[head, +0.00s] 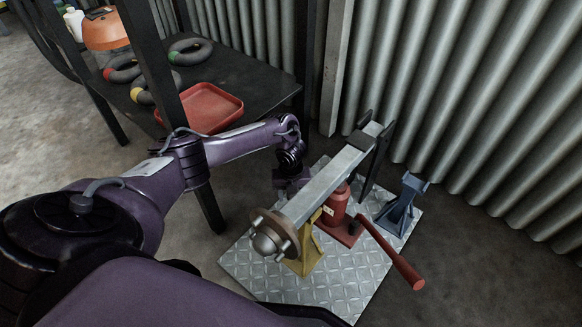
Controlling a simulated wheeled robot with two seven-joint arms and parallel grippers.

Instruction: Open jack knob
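The red jack (336,206) stands upright on a diamond-plate sheet (345,287), under a grey metal beam (323,187). Its red-gripped handle (402,268) slopes down toward the lower right. I cannot make out the jack's knob clearly. My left arm reaches in from the left, and its gripper (290,182) is beside the beam's left side, close to the jack. The beam hides part of this gripper, and its fingers are too dark and small to judge. I cannot tell if it touches anything. My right gripper is not in view.
A yellow stand (306,255) is under the beam's near end, which carries a round hub (270,236). A blue stand (402,205) is on the right. A dark table (238,75) with a red tray (205,108) and several rings is at upper left. Corrugated wall (480,90) stands behind.

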